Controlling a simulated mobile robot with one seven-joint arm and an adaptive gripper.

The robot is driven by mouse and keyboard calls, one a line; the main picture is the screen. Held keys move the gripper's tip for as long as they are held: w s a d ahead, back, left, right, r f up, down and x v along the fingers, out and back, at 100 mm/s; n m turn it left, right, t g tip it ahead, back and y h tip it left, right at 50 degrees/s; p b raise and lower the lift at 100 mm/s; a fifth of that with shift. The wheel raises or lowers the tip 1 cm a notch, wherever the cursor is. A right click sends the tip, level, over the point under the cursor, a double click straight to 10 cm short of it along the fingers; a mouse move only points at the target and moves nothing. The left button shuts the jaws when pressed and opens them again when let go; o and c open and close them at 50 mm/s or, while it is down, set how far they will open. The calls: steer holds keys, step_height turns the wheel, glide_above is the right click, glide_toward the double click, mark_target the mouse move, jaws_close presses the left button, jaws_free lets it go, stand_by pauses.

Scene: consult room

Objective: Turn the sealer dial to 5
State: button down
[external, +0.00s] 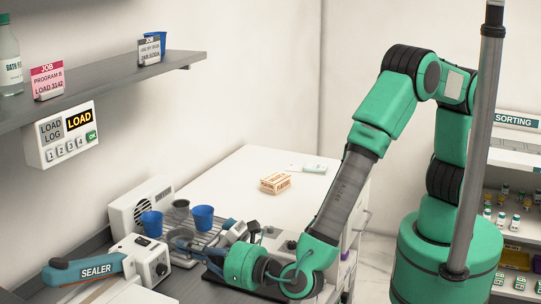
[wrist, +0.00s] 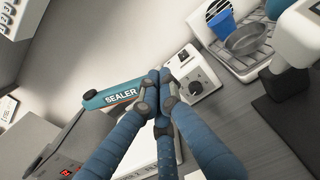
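The sealer (external: 95,268) is a blue-armed machine with a white body. It also shows in the wrist view (wrist: 122,97), with "SEALER" printed on its arm. Its black dial (external: 161,269) sits on the white control box. In the wrist view the dial (wrist: 195,88) is just right of my fingertips, with a small gap in the picture. Its number marks are too small to read. My gripper (wrist: 161,78) has its blue fingers drawn together, with nothing seen between them. In the external view my gripper (external: 181,243) is low, above and right of the dial.
A wall panel (external: 62,133) and shelf (external: 105,88) are above.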

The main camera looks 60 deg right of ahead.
glide_toward(156, 264)
steer(key=shift+s+a+r, duration=0.2)
steer(key=shift+s+r, duration=0.05)
steer(key=shift+s, duration=0.15)
steer(key=shift+w, duration=0.1)
steer(key=shift+w+b, duration=0.65)
steer(key=shift+w, duration=2.75)
steer(key=shift+d+f, duration=0.15)
steer(key=shift+f, duration=0.05)
